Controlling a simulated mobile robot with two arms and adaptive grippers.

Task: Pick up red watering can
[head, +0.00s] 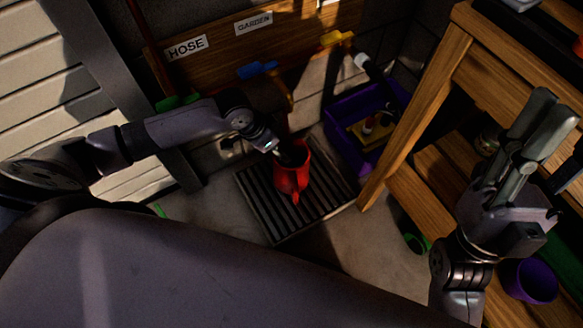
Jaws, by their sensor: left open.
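The red watering can (291,180) stands on a dark slatted grate on the floor, near the middle of the head view. My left gripper (291,153) reaches in from the left and is open at the can's top. Its fingers are dark and shadowed there, so I cannot tell whether they touch the can, and part of the can's top is hidden. My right gripper (548,115) is raised at the right, in front of the wooden shelving and away from the can. Its fingers lie close together in this view, and their opening is unclear.
The slatted grate (262,204) has bare room around the can. A purple crate (345,150) with items stands behind it. Wooden shelving (420,110) rises at the right, with a purple pot (530,280) low down. A wooden board (225,52) labelled HOSE and GARDEN is behind.

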